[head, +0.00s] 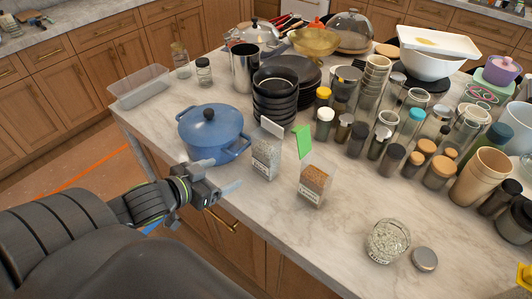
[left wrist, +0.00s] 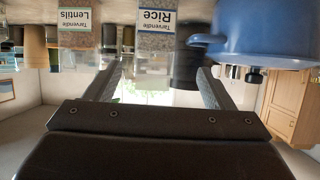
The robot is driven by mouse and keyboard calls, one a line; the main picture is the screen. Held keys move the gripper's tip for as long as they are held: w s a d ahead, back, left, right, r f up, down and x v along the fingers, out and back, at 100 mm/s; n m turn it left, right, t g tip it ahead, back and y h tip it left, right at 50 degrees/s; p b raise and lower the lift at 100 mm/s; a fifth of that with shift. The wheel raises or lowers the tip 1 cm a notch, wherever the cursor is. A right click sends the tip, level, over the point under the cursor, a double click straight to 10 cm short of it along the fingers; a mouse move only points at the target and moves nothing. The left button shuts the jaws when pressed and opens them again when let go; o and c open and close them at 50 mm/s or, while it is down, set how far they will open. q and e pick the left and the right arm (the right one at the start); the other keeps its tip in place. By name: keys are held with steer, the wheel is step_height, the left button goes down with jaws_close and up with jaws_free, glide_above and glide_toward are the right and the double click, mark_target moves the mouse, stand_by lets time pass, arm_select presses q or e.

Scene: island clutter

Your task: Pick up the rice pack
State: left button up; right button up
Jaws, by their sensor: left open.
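The rice pack (head: 266,158) is a clear pack of pale grains with a white top, upright near the front edge of the counter, just right of the blue pot. In the left wrist view, which is upside down, its "Rice" label (left wrist: 156,22) shows between and beyond the fingers. My left gripper (head: 228,190) is open and empty, in front of and left of the pack, apart from it, near the counter edge. The fingers also show in the left wrist view (left wrist: 158,88). My right gripper is not in view.
A blue lidded pot (head: 212,135) stands close left of the rice pack. A lentils pack (head: 313,187) with a green top stands to its right. Stacked black bowls (head: 275,98) and several jars stand behind. An open glass jar (head: 386,242) and a lid (head: 424,258) lie at front right.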

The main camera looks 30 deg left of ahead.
arm_select(q)
steer(key=b, duration=0.1)
glide_toward(260, 155)
steer(key=shift+h, duration=0.3)
steer(key=x, duration=0.6)
steer(key=shift+w+f, duration=0.15)
steer(key=shift+f, duration=0.2)
steer(key=shift+w+f, duration=0.25)
steer(key=shift+w, duration=0.8)
steer(key=p+x, duration=0.1)
steer(key=x, duration=0.3)
steer(key=shift+w, duration=0.1)
steer(key=c, duration=0.8)
